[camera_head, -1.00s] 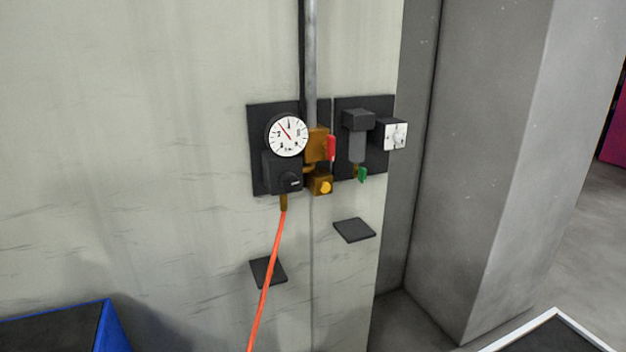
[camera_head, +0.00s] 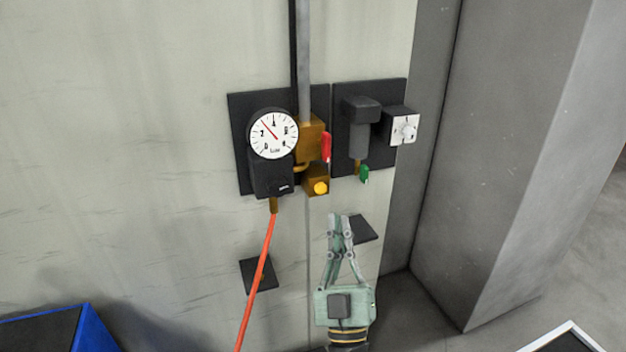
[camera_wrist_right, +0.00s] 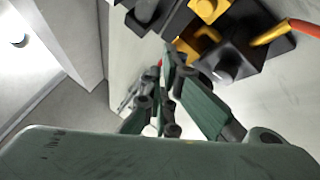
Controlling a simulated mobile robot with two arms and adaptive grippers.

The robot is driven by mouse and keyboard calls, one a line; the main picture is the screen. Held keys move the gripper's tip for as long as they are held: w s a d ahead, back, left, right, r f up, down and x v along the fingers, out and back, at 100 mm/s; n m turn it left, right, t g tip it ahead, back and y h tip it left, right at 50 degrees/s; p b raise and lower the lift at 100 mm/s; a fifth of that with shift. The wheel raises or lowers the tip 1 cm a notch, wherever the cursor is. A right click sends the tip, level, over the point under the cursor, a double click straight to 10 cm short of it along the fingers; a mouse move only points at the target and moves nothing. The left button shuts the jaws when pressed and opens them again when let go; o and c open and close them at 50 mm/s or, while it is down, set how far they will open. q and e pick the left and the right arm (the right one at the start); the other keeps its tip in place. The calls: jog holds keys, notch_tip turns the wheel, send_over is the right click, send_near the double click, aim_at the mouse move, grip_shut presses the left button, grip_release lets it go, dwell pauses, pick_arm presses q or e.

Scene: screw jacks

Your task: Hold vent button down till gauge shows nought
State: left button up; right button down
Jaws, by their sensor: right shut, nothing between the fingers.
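The vent button looks to be the round yellow button (camera_head: 320,188) on the small brass block below the red lever. Nothing touches it in the head view. The gauge (camera_head: 274,134) is a white dial whose red needle points up and left, between the 2 and the 4, off nought. My right gripper (camera_head: 341,216) is shut and empty, its fingertips together below and slightly right of the button. In the right wrist view its fingers (camera_wrist_right: 172,58) point toward the yellow and black fittings (camera_wrist_right: 208,10); I cannot tell the button apart there. My left gripper is out of view.
A red lever (camera_head: 327,147), a green tap (camera_head: 364,174) and a white-faced switch box (camera_head: 404,128) stick out near the button. An orange hose (camera_head: 257,285) hangs below the gauge. A dark plate (camera_head: 366,229) is behind my right gripper. A grey pillar (camera_head: 500,150) stands right.

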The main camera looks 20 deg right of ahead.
aim_at(321, 189)
jog(key=shift+s+r+h, duration=0.15)
jog(key=shift+r+h, duration=0.15)
jog(key=shift+r, duration=0.2)
jog(key=w+b, duration=0.2)
jog(key=w, duration=0.6)
jog(key=shift+w+d, duration=0.2)
jog(key=shift+w, duration=0.2)
jog(key=shift+w, duration=0.1)
dwell(1.0)
jog(key=shift+w, duration=0.3)
